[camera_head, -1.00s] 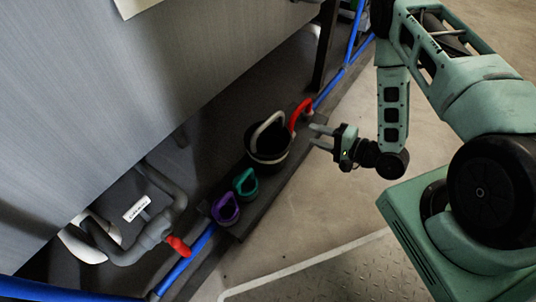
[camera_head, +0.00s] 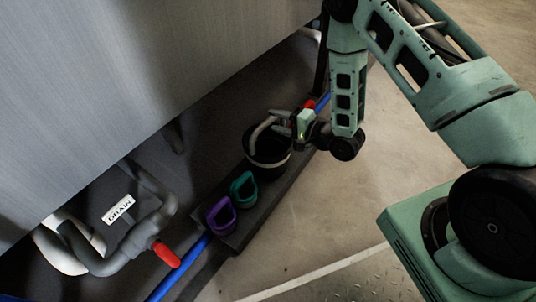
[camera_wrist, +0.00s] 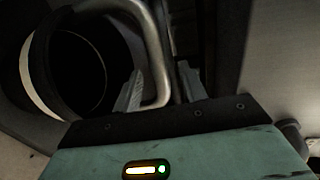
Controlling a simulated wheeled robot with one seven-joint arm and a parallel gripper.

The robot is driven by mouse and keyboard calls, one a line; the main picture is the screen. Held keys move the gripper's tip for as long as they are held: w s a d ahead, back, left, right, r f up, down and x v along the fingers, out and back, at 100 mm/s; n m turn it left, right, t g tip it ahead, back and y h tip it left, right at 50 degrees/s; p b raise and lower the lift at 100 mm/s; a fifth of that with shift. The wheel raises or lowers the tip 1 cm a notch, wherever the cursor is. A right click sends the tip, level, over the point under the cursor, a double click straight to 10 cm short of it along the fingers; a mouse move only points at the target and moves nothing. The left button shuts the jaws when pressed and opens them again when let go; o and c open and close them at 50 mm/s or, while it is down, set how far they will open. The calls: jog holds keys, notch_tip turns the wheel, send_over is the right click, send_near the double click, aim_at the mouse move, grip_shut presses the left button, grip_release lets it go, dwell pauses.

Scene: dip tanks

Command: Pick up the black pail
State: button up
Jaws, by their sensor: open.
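The black pail (camera_head: 262,158) has a pale band and a raised grey handle (camera_head: 262,128). It stands on a dark plank-like shelf (camera_head: 292,178) near the floor. My gripper (camera_head: 279,120) is at the upper right of the pail, with its fingers at the handle. In the wrist view, the pail's round dark opening (camera_wrist: 82,62) fills the left. The handle (camera_wrist: 157,50) runs down between the two open fingers of my gripper (camera_wrist: 160,88). I cannot tell whether either finger touches it.
A teal pail (camera_head: 243,190) and a purple pail (camera_head: 221,216) stand on the same shelf. A red part (camera_head: 309,104) shows behind my gripper. A large grey tank (camera_head: 120,90) rises at the left. Blue pipe (camera_head: 180,268) and drain pipes (camera_head: 125,255) run below it. Open floor lies at the right.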

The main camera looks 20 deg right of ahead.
aim_at(273, 119)
jog(key=shift+b+x, duration=0.7)
jog(key=shift+x, duration=0.85)
grip_shut()
jog(key=shift+r, duration=0.1)
